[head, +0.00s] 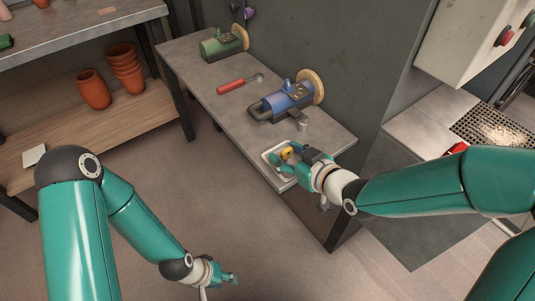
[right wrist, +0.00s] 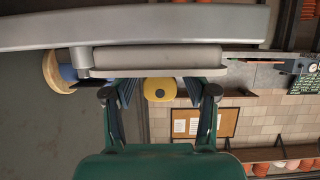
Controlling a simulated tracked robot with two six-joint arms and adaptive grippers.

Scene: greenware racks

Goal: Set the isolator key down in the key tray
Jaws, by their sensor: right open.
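The isolator key shows as a yellow round piece (head: 287,152) over the pale key tray (head: 268,154) at the near end of the grey bench. In the right wrist view the yellow piece (right wrist: 160,89) sits between my right gripper's fingers, with a gap on each side. The tray's edge (right wrist: 155,74) lies along it there. I cannot tell whether the key rests on the tray floor; its lower part is hidden. My right gripper (head: 291,160) is open at the tray. My left gripper (head: 232,279) is low over the floor, away from the bench; its fingers are too small to judge.
A blue machine (head: 287,101) stands on the bench behind the tray, with a green one (head: 223,43) farther back. A red-handled tool (head: 238,83) lies between them. Shelves with terracotta pots (head: 93,89) are at left.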

